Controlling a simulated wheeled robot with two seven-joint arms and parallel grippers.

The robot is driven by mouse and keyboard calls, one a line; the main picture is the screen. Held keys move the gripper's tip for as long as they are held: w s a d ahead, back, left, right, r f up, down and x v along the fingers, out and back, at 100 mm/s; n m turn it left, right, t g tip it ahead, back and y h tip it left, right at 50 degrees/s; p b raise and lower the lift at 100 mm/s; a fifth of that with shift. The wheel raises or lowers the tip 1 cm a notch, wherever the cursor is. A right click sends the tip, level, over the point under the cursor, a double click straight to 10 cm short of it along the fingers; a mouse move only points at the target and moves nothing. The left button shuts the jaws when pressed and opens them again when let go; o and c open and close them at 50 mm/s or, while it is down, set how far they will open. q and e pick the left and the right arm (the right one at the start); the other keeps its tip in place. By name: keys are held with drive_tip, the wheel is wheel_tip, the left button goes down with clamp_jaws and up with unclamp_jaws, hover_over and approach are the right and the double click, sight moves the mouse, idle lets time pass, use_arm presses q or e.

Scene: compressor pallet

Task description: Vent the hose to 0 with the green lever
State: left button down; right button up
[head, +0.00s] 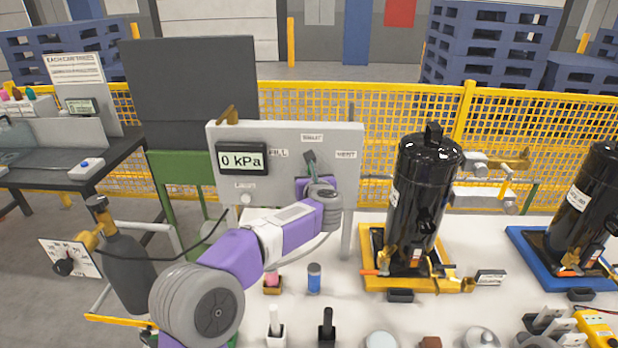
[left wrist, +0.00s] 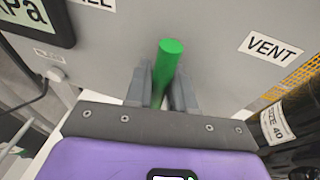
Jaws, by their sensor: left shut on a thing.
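The grey panel (head: 285,132) carries a display (head: 242,159) that reads 0 kPa. Its FILL label is left of the lever and its VENT label (left wrist: 271,47) is on the right. The green lever (left wrist: 167,62) stands between my left gripper's fingers (left wrist: 162,92) in the left wrist view, and they are shut on it. In the head view my left gripper (head: 313,172) is at the panel's front and hides most of the lever. I cannot tell the lever's exact angle. My right gripper is not in view.
A black compressor (head: 420,200) stands in a yellow tray just right of the panel, and another (head: 590,205) stands farther right. A dark bottle (head: 125,255) with a hose is at left. Small parts cover the white table's front. A yellow mesh fence (head: 300,105) runs behind.

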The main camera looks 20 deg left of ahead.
use_arm(q)
drive_tip(key=c, duration=1.1)
unclamp_jaws()
drive_tip(key=shift+o, duration=0.2)
drive_tip(key=v, duration=0.7)
drive_tip(key=shift+s, duration=0.25)
drive_tip(key=shift+d+r, duration=0.1)
